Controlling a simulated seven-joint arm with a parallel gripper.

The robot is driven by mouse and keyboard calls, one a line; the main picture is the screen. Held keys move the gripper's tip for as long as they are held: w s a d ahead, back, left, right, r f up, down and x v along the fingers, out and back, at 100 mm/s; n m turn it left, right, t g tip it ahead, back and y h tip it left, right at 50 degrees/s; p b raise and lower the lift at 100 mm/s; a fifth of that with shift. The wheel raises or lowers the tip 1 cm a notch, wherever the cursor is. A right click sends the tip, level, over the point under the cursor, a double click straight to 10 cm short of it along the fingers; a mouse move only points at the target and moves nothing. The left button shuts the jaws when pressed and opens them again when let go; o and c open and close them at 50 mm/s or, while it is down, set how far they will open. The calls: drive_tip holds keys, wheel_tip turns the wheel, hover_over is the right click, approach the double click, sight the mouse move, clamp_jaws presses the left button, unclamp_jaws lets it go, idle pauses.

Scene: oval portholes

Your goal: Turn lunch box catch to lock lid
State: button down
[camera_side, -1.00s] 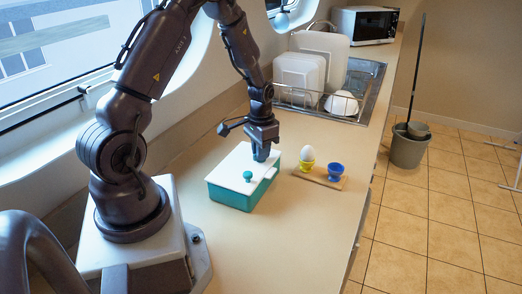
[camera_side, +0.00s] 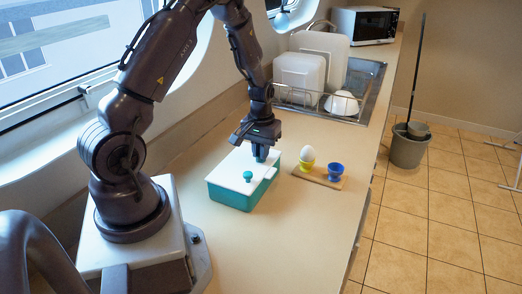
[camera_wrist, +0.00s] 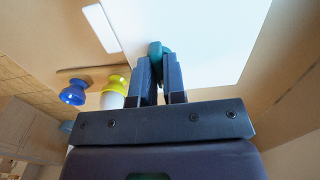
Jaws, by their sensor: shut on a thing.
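The lunch box (camera_side: 232,196) is teal with a white lid (camera_side: 232,174) lying on it, and stands on the counter. A round teal knob (camera_side: 248,176) rises from the lid, and a white tab (camera_side: 271,173) is at its right edge. My gripper (camera_side: 260,156) points down at the lid's far end. In the wrist view my gripper (camera_wrist: 159,82) is shut on a small teal piece, the catch (camera_wrist: 155,48), at the edge of the white lid (camera_wrist: 205,35). The fingers hide much of the catch, and its exact angle is hard to tell.
A wooden board (camera_side: 318,179) to the right carries a white egg (camera_side: 307,153) in a yellow cup (camera_side: 307,166) and a blue cup (camera_side: 335,171). A dish rack (camera_side: 313,103) with white dishes stands behind. The front counter is clear.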

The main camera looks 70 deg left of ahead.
idle(0.3)
drive_tip(key=c, duration=1.2)
unclamp_jaws()
drive_tip(key=shift+r, duration=0.1)
wheel_tip(320, 180, up, 13)
drive_tip(key=shift+f, duration=0.1)
drive_tip(key=s+d+r+m+t, duration=0.2)
drive_tip(key=s+d+r+m, duration=0.1)
drive_tip(key=d, duration=0.4)
drive_tip(key=s+d+r+m+t, duration=0.1)
drive_tip(key=s+d+r+m, duration=0.2)
drive_tip(key=d+r, duration=0.3)
drive_tip(key=s+d+r+m+t, duration=0.2)
drive_tip(key=s+d+r, duration=0.3)
drive_tip(key=d, duration=0.3)
drive_tip(key=shift+s+d+m+t, duration=0.2)
drive_tip(key=shift+d+m+t, duration=0.1)
drive_tip(key=shift+m, duration=0.3)
